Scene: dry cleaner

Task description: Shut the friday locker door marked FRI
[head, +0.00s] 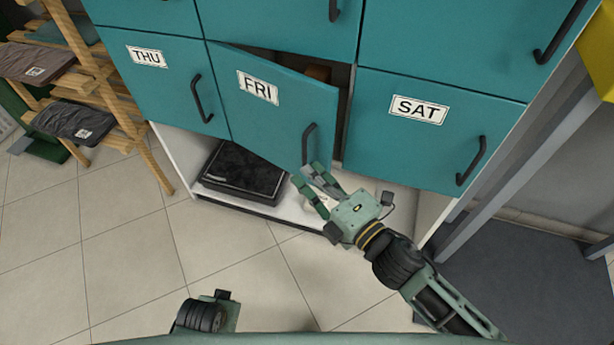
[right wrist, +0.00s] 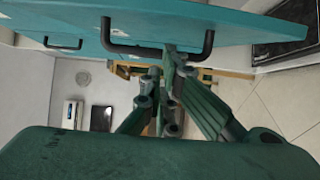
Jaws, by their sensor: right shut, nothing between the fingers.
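The teal FRI locker door (head: 275,105) stands partly open, swung out on its right side, with a dark gap along its top and right edges. Its black handle (head: 309,146) is near its free right edge. My right gripper (head: 312,180) is shut and empty, just below the handle at the door's lower right corner. In the right wrist view the handle (right wrist: 160,48) lies close to the fingertips (right wrist: 172,60); I cannot tell whether they touch it. Of my left arm only a dark part shows at the bottom edge; its fingers are out of sight.
The THU door (head: 165,80) and SAT door (head: 432,130) on either side are shut. A black box (head: 243,172) sits in the open white shelf below. A wooden rack (head: 95,75) with folded garments stands at left, a dark mat (head: 520,275) lies at right. The tiled floor in front is clear.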

